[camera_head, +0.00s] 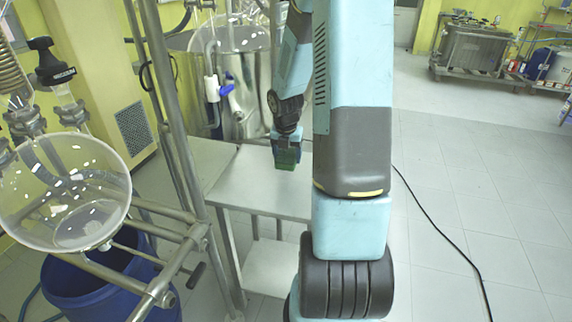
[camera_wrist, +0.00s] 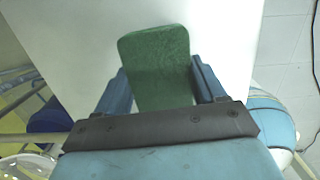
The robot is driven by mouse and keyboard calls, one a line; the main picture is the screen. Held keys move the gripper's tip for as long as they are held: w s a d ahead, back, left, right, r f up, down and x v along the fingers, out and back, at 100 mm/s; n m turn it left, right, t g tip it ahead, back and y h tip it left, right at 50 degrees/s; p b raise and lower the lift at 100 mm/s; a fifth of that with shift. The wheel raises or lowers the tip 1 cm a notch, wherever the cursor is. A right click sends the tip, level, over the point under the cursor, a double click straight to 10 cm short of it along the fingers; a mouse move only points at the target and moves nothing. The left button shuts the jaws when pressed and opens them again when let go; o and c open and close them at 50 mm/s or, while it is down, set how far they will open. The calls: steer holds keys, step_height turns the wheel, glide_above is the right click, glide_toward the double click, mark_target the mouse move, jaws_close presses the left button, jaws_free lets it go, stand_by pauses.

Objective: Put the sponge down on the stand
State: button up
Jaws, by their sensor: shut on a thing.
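A green sponge (camera_wrist: 158,62) is held between the two blue fingers of my gripper (camera_wrist: 160,88) in the wrist view. In the head view the sponge (camera_head: 286,158) shows as a small green block below my gripper (camera_head: 285,148). The stand (camera_head: 262,192) is a grey metal table with a flat top and a lower shelf. My gripper is over the rear part of the top. The stand's pale top (camera_wrist: 85,45) fills much of the wrist view behind the sponge. I cannot tell whether the sponge touches the top. My arm hides the stand's right part in the head view.
A round glass reactor (camera_head: 65,190) in a metal frame (camera_head: 165,130) stands left of the stand, above a blue drum (camera_head: 90,290). A large steel vessel (camera_head: 235,70) is behind it. A black cable (camera_head: 440,235) lies on the open tiled floor at right.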

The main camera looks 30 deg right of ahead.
mark_target(286, 152)
steer(key=shift+w+d+f, duration=0.2)
steer(key=shift+w+f, duration=0.7)
steer(key=shift+f, duration=0.3)
step_height(286, 152, down, 3)
steer(key=shift+r, duration=0.1)
steer(key=o, duration=1.2)
